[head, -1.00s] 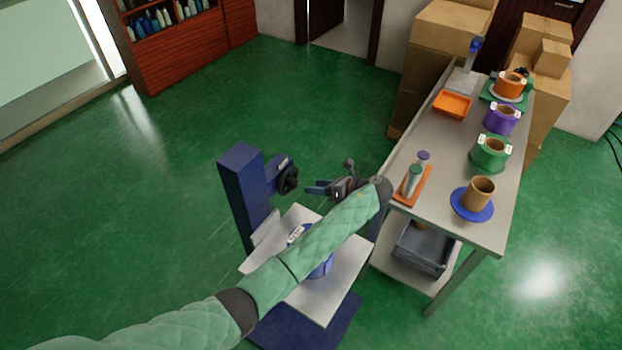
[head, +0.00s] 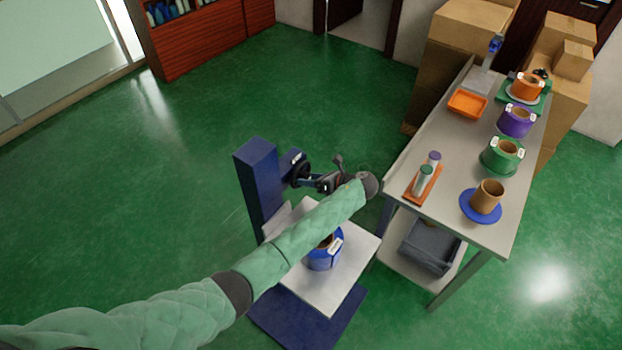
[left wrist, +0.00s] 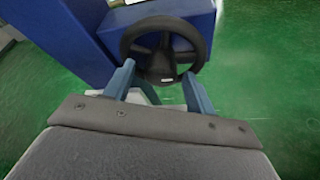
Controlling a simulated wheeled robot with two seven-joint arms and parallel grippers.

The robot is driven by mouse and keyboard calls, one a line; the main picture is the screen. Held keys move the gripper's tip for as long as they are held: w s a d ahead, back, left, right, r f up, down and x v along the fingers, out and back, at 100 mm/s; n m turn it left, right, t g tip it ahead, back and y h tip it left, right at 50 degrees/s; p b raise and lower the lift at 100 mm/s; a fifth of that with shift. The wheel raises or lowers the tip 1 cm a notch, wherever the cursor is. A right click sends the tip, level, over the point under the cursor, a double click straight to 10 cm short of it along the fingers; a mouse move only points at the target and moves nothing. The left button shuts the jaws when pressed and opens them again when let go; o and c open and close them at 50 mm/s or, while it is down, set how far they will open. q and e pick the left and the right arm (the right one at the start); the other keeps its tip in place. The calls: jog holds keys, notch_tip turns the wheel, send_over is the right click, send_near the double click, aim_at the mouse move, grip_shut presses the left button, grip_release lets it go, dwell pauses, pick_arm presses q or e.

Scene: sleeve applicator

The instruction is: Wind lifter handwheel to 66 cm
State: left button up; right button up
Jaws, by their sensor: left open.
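The lifter has a dark blue column (head: 262,190) with a white platform (head: 335,290) in front of it. A black handwheel (head: 297,172) sits on a blue housing on the column's right side. In the left wrist view the handwheel (left wrist: 166,50) lies straight ahead, its lower rim between my fingers. My left gripper (head: 313,181) is open, with its fingertips close to the wheel; the left wrist view shows the two blue-grey fingers (left wrist: 160,86) spread apart. I cannot tell whether they touch the rim. A blue roll (head: 322,258) stands on the platform, partly hidden by my left arm. My right gripper is out of view.
A grey table (head: 440,150) to the right carries an orange tray (head: 467,104), several coloured rolls and an orange holder with tubes (head: 423,184). A grey bin (head: 430,247) sits on its lower shelf. Cardboard boxes (head: 460,45) stand behind. The green floor at left is clear.

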pick_arm(q)
jog(key=c, duration=1)
jog(key=shift+o, duration=0.2)
jog(key=shift+n, duration=0.3)
jog(key=shift+s+n+t+h, duration=0.1)
jog(key=shift+n+t+h, duration=1.05)
jog(key=shift+n, duration=0.75)
jog(key=shift+r+t, duration=0.1)
jog(key=shift+t, duration=0.15)
jog(key=o, duration=1)
jog(key=shift+c, duration=0.2)
